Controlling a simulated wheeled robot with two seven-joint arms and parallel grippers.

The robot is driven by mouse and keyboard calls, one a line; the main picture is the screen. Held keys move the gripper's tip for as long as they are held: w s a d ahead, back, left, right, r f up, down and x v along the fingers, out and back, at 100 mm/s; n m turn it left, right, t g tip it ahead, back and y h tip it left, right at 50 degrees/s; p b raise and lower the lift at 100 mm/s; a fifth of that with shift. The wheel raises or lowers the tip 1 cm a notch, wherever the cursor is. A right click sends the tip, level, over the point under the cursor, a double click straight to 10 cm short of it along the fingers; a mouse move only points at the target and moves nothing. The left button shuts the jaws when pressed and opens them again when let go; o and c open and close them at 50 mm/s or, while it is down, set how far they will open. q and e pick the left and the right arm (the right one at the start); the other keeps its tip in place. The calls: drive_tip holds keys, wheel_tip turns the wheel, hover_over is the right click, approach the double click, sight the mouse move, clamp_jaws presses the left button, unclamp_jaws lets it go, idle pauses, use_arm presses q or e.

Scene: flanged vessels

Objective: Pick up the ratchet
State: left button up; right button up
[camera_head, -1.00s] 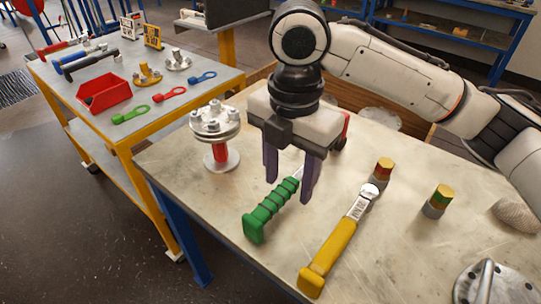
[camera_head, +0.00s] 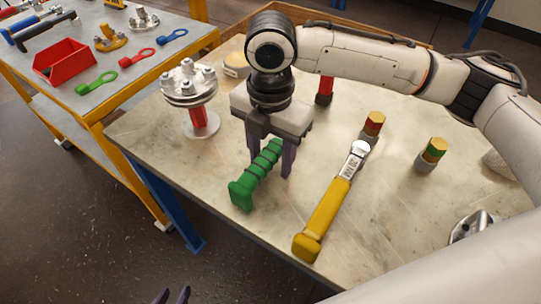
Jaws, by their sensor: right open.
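A tool with a green ribbed handle (camera_head: 255,178) lies on the workbench (camera_head: 215,160). My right gripper (camera_head: 271,170) is above it, pointing down and open, with one finger on each side of the handle; I cannot tell if they touch it. The green tool's far end is hidden under the gripper. A ratchet-like tool with a yellow handle (camera_head: 324,215) and a silver head lies to the right, free of both grippers. My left gripper (camera_head: 172,297) shows only as two dark fingertips at the bottom edge.
A flanged vessel (camera_head: 190,88) on a red stem stands left of the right gripper. A red-handled item (camera_head: 324,88) is behind the gripper. A side table (camera_head: 130,85) holds a red bin (camera_head: 64,62).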

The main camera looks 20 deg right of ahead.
sight(270, 151)
clamp_jaws()
idle(0.3)
wheel_tip(270, 151, up, 10)
drive_tip(key=shift+f+p, duration=0.1)
drive_tip(key=shift+p, duration=0.7)
